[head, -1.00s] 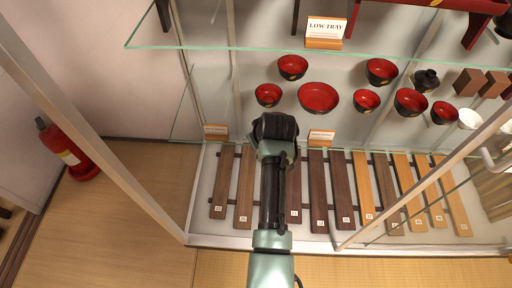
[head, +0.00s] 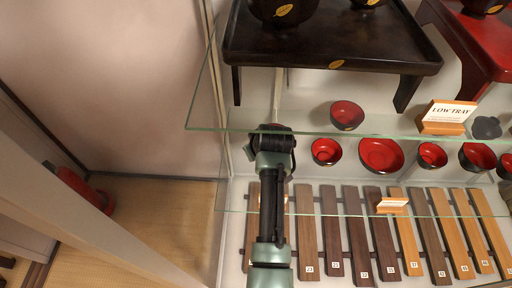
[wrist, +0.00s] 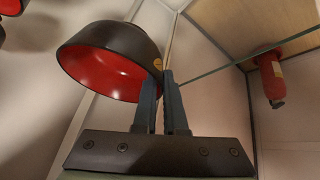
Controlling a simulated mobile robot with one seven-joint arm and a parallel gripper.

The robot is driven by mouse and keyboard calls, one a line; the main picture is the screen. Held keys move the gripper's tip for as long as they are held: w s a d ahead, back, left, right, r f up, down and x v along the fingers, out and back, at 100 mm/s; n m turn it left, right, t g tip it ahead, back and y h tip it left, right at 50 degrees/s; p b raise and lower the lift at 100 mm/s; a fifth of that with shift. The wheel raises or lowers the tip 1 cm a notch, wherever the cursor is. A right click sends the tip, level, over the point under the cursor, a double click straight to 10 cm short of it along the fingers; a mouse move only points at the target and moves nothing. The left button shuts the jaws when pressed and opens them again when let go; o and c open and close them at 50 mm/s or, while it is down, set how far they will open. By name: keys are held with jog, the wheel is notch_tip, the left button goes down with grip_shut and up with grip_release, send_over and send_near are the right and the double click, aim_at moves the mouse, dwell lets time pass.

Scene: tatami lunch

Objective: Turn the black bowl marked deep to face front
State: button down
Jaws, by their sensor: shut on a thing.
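A black bowl with a red inside (wrist: 110,58) fills the upper left of the wrist view, tilted, its red inside showing. A small gold mark (wrist: 158,64) is on its black outside near the rim. My gripper (wrist: 164,78) has its two fingers close together at the bowl's rim beside the mark, shut on the bowl's edge. Any word "deep" on it cannot be read. In the head view my arm's end covers the fingers, and the held bowl cannot be made out.
A glass shelf edge (head: 330,132) crosses above my arm. Over it stands a dark tray (head: 330,48) bearing bowls. Several red-lined bowls, such as one (head: 381,155), stand below, with a LOW TRAY sign (head: 446,116) and wooden slats (head: 357,232). A fire extinguisher (wrist: 271,78) stands outside the glass.

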jog(key=shift+s+d+n+y+b, duration=0.25)
jog(key=shift+d+n+y+b, duration=0.15)
jog(key=shift+n, duration=0.2)
jog(key=shift+s+d+n+y+b, duration=0.2)
jog(key=shift+s+n+y+b, duration=0.1)
jog(key=shift+n+b, duration=0.25)
jog(key=n+g+y+b, duration=0.1)
jog(key=n, duration=0.1)
jog(key=s+d+n+b, duration=0.1)
jog(key=n+b, duration=0.1)
jog(key=shift+d+f+g+y+b, duration=0.1)
jog(key=shift+d+g+y+b, duration=0.05)
jog(key=shift+g+y+b, duration=0.2)
jog(key=shift+f, duration=0.55)
jog(key=shift+f, duration=0.2)
jog(key=c, duration=0.9)
grip_release()
jog(key=shift+r+p, duration=2.05)
jog(key=shift+r, duration=0.5)
